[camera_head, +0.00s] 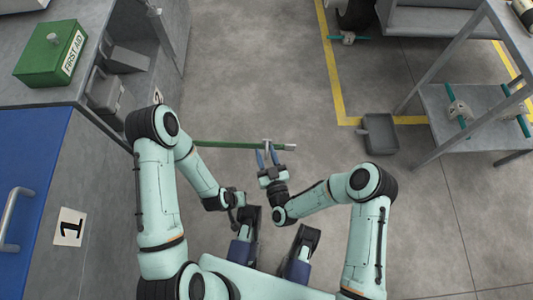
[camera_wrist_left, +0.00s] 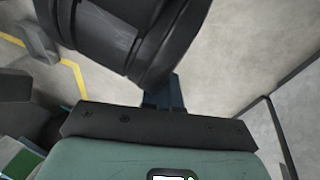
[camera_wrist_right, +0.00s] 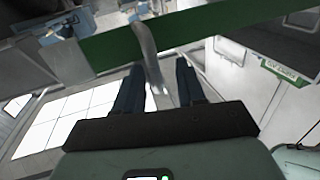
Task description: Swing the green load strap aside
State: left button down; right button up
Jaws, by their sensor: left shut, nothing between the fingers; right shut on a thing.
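The green load strap (camera_head: 230,144) shows in the head view as a straight green bar, running roughly level from the left cabinet side to a pale end at the right. In the right wrist view the green strap (camera_wrist_right: 210,27) crosses the top of the picture, with a grey curved handle (camera_wrist_right: 145,40) on it. My right gripper (camera_head: 267,156) is at the strap's right end, with the grey handle between its blue fingers. My left gripper (camera_head: 234,200) is low, close to my own body and apart from the strap. Its fingers (camera_wrist_left: 163,92) are together and empty, partly hidden in the left wrist view.
A grey cabinet with a green first aid box (camera_head: 52,53) and a blue front (camera_head: 35,165) stands at left.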

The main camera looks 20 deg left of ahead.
jog(key=shift+s+a, duration=0.1)
jog(key=shift+s, duration=0.05)
